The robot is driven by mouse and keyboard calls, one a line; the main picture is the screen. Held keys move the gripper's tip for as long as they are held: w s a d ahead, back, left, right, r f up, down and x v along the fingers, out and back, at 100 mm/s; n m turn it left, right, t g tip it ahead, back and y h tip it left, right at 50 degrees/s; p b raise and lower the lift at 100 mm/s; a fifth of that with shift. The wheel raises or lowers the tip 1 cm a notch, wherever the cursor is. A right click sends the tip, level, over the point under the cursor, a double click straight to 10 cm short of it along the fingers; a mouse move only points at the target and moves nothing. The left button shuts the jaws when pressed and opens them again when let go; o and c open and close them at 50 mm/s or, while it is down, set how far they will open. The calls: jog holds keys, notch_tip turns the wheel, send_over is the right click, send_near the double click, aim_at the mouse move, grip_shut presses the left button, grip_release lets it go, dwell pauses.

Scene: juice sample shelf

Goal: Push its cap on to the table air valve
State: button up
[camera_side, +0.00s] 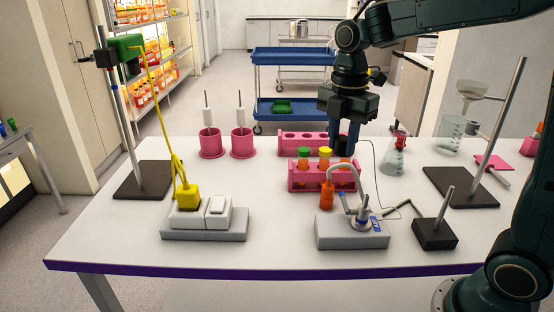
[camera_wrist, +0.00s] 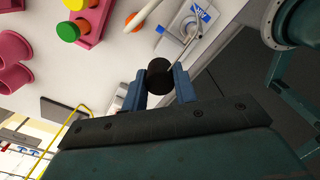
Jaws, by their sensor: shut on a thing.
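My gripper (camera_wrist: 159,84) is shut on a round black cap (camera_wrist: 159,77), held between its two blue fingertips. In the side view my gripper (camera_side: 346,142) is above the back of the table, behind the pink rack, and the cap (camera_side: 342,146) shows only as a dark shape between the fingers. The table air valve (camera_side: 363,215) is a grey metal fitting on a light grey base with blue labels, in front of the rack. The valve (camera_wrist: 194,20) shows at the top of the wrist view, apart from the cap. A thin line runs from near the cap towards the valve.
The pink rack (camera_side: 310,183) holds orange tubes with green and yellow caps. A black block with a rod (camera_side: 435,233) stands right of the valve. A flask (camera_side: 394,160) stands behind.

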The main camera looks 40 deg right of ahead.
send_over(367, 195)
jog(key=shift+f, duration=0.9)
jog(key=shift+f, duration=0.15)
jog(key=shift+f, duration=2.15)
jog(key=shift+f, duration=1.95)
jog(key=o, duration=1)
jog(key=shift+r, duration=0.15)
